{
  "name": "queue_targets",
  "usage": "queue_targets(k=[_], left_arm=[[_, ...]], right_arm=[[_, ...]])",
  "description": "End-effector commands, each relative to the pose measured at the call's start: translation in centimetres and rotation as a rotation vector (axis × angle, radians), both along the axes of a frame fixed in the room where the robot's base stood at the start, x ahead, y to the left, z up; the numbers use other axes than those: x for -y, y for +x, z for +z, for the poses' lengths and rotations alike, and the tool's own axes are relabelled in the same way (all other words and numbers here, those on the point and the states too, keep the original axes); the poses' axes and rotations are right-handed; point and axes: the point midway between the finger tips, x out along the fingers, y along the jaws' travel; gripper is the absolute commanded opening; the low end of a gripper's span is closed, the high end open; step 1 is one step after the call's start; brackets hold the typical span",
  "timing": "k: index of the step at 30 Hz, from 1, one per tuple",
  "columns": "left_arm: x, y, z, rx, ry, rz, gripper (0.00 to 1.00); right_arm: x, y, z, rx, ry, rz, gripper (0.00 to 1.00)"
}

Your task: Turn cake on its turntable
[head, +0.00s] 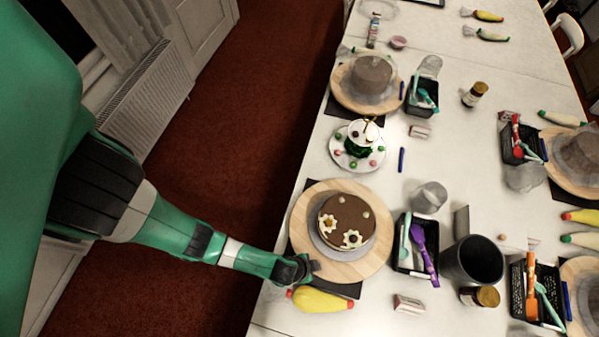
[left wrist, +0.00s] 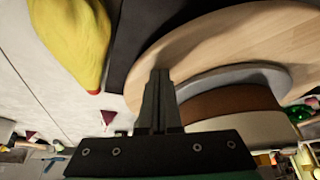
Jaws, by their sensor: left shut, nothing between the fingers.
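The brown cake (head: 347,212) has white flower shapes on top and sits on a grey board on a round wooden turntable (head: 375,255). My left gripper (head: 312,266) is at the turntable's near-left edge, fingers shut and empty. In the left wrist view the shut fingertips (left wrist: 160,75) overlap the wooden turntable (left wrist: 215,35), beside the grey board and the cake (left wrist: 232,102). I cannot tell whether they touch the rim. My right gripper is not in view.
A yellow piping bag (head: 318,300) lies just below the left gripper; it also shows in the left wrist view (left wrist: 70,40). A black tool basket (head: 412,262) and a dark cup (head: 472,262) stand right of the turntable. A decorated plate (head: 340,157) is behind it.

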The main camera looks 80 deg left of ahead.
Motion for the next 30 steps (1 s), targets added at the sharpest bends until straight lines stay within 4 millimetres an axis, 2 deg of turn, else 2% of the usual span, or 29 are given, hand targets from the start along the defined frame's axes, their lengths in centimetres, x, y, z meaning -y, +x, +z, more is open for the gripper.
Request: queue_targets(k=[5,14,17,22,30], left_arm=[[1.6,1.3,-0.2,0.0,0.0,-0.001,0.0],[1.7,1.4,0.0,-0.001,0.001,0.0,0.0],[1.7,1.4,0.7,-0.001,0.001,0.0,0.0],[1.7,1.4,3.0,-0.001,0.0,0.0,0.0],[1.7,1.4,2.8,-0.001,0.001,0.0,0.0]], right_arm=[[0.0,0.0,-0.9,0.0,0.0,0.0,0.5],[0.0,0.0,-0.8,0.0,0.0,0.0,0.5],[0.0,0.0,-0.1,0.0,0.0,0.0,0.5],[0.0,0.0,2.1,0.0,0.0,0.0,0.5],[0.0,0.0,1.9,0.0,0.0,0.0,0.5]])
